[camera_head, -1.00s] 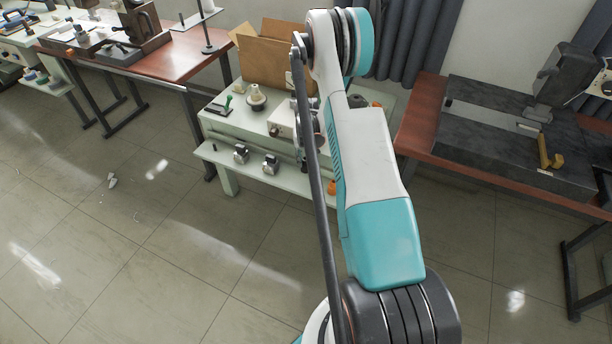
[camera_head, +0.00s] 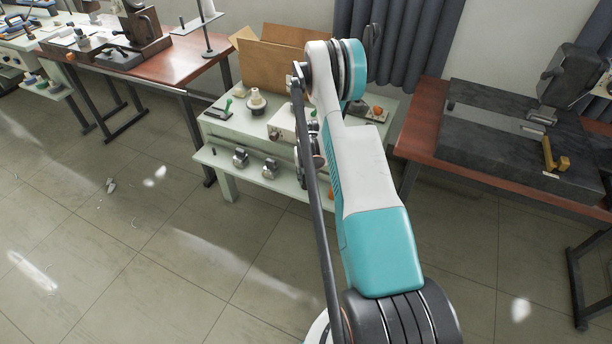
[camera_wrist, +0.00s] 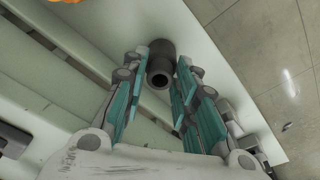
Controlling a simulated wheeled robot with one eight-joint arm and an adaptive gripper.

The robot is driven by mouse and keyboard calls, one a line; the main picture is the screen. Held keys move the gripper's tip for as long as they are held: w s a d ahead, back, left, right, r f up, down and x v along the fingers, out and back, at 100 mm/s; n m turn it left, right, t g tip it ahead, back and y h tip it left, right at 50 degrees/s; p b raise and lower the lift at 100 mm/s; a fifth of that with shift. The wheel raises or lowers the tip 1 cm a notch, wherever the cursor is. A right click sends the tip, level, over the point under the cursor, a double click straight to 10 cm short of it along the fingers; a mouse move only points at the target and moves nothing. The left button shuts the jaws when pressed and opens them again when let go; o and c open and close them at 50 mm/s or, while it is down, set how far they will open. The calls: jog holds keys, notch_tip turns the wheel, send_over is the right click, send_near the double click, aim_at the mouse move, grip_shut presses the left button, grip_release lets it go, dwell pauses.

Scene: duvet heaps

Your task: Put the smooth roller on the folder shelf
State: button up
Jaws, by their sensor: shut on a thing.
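The smooth roller, a dark grey cylinder with a hollow end (camera_wrist: 160,52), is between the teal fingers of my gripper (camera_wrist: 162,68) in the wrist view. My gripper is shut on it. Pale green boards lie behind it; whether the roller touches them I cannot tell. In the head view the folder shelf (camera_head: 218,160) is the low pale green ledge of the middle table, taken as the task's shelf. My arm reaches over that table and hides the roller and most of my gripper.
Two metal pieces (camera_head: 270,168) stand on the low shelf. A cardboard box (camera_head: 270,65), a cone-shaped part (camera_head: 256,102) and a white device (camera_head: 285,124) are on the tabletop. Red-brown tables flank it at left (camera_head: 190,62) and right (camera_head: 418,130). The floor in front is open.

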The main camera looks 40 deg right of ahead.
aim_at(307, 181)
jog(key=o, duration=1)
jog(key=shift+o, duration=0.2)
notch_tip(307, 181, up, 12)
jog(key=s+p, duration=0.1)
jog(key=p, duration=0.3)
jog(key=shift+a, duration=0.4)
jog(key=shift+s, duration=0.1)
